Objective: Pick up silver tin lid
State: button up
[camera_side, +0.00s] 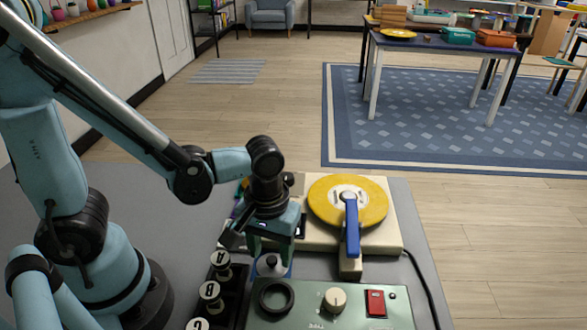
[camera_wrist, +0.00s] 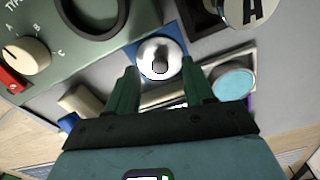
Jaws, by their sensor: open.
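Nothing is held. I cannot tell how much height is left between the fingertips and the lid.
A black rack of lettered round caps (camera_side: 210,291) stands at left. Behind is a cream device with a yellow disc (camera_side: 322,208) and blue arm (camera_side: 352,228). A light-blue round piece (camera_wrist: 234,83) lies nearby.

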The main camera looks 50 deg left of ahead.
jog(key=shift+f, duration=0.85)
grip_shut()
